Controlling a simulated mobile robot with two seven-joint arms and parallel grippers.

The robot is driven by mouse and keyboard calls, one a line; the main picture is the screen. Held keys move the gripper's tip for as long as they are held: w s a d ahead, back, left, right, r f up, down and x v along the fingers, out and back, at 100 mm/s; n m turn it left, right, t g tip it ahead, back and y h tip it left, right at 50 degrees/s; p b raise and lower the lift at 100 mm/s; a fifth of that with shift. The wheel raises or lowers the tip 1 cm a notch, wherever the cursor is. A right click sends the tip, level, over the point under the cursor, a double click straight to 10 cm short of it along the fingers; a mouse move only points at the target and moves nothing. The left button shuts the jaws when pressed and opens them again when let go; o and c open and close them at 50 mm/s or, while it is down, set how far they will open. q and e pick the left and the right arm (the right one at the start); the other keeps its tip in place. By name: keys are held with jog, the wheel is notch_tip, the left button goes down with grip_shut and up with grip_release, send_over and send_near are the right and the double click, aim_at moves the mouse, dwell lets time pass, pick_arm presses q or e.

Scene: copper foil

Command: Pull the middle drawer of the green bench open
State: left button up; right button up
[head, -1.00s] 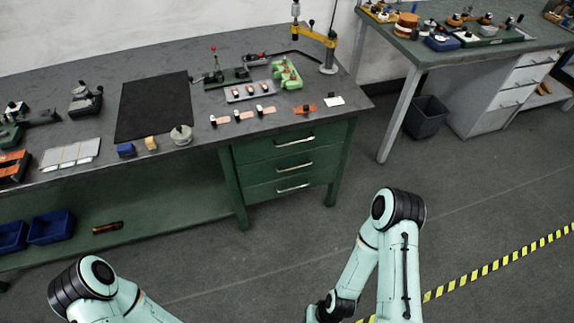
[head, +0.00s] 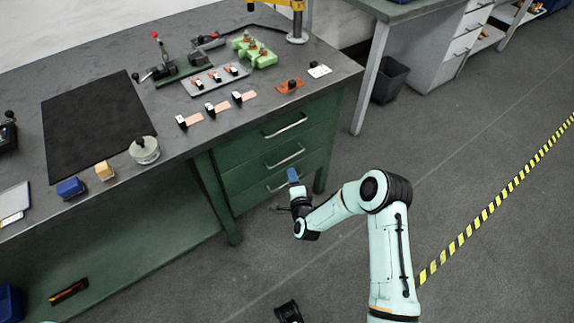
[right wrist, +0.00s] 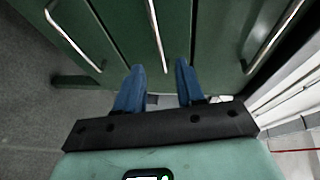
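The green bench (head: 215,170) has a stack of three drawers at its right end, each with a bright bar handle. The middle drawer's handle (head: 285,157) is in the head view, and the drawer looks shut. My right gripper (head: 293,175) is in front of the lower drawers, its blue fingers pointing at them. In the right wrist view the right gripper (right wrist: 160,66) is open and empty. The middle handle (right wrist: 155,35) lies ahead, with its near end in line with the finger gap; contact cannot be told. My left gripper is not in view.
The top handle (head: 285,125) and bottom handle (head: 283,183) are close on either side. The bench top holds a black mat (head: 95,120), a round weight (head: 144,150) and small parts. A dark bin (head: 390,80) stands beyond. Floor in front of the drawers is clear.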

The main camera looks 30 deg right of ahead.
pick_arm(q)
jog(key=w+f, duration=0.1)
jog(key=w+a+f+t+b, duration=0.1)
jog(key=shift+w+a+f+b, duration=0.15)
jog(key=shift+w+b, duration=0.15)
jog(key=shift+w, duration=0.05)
pick_arm(e)
jog(key=x, duration=0.8)
jog(key=shift+w, duration=0.25)
jog(key=shift+f, duration=0.1)
grip_shut()
